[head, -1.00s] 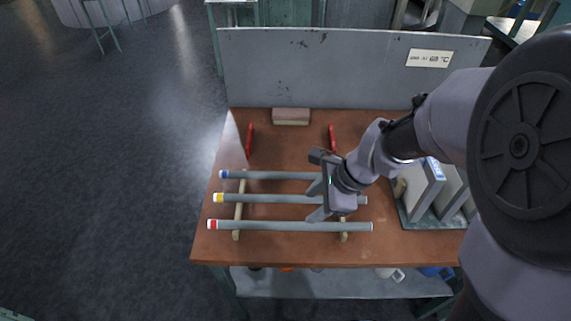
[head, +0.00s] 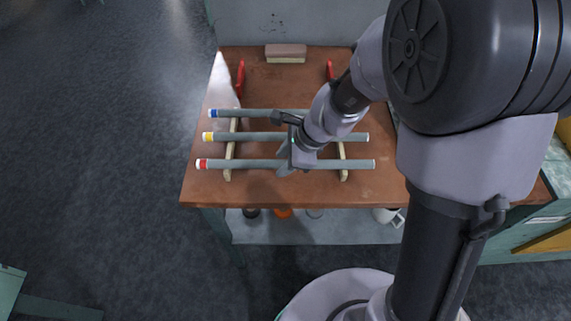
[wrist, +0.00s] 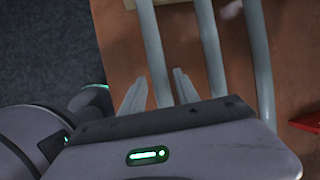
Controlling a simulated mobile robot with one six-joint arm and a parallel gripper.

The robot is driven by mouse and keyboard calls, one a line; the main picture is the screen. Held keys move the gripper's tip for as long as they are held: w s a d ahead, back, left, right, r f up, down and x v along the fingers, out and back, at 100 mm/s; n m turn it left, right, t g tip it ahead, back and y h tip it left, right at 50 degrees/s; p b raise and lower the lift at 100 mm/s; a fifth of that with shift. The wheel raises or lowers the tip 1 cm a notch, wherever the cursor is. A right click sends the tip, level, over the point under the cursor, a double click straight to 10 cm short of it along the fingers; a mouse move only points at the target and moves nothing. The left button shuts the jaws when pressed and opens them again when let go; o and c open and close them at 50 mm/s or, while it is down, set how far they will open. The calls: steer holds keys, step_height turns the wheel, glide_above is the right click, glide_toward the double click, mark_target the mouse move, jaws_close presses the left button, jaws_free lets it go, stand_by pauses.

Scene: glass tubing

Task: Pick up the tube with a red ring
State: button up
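The tube with a red ring (head: 240,164) lies across two wooden rests, nearest the table's front edge, its ring at the left end. A tube with a yellow ring (head: 255,137) and one with a blue ring (head: 250,113) lie parallel behind it. My gripper (head: 286,163) is at the middle of the red-ring tube and hides part of it. In the wrist view the fingers of my gripper (wrist: 159,77) are apart, one on each side of the leftmost tube (wrist: 152,45), which is the front one. The red ring is out of the wrist view.
The wooden rests (head: 229,150) stand under the tubes. A brush-like block (head: 286,53) and red-handled tools (head: 240,76) lie at the back of the brown table (head: 220,190). A shelf (head: 345,232) with several items is below. My arm covers the table's right side.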

jaws_close()
steer(key=shift+r, duration=0.1)
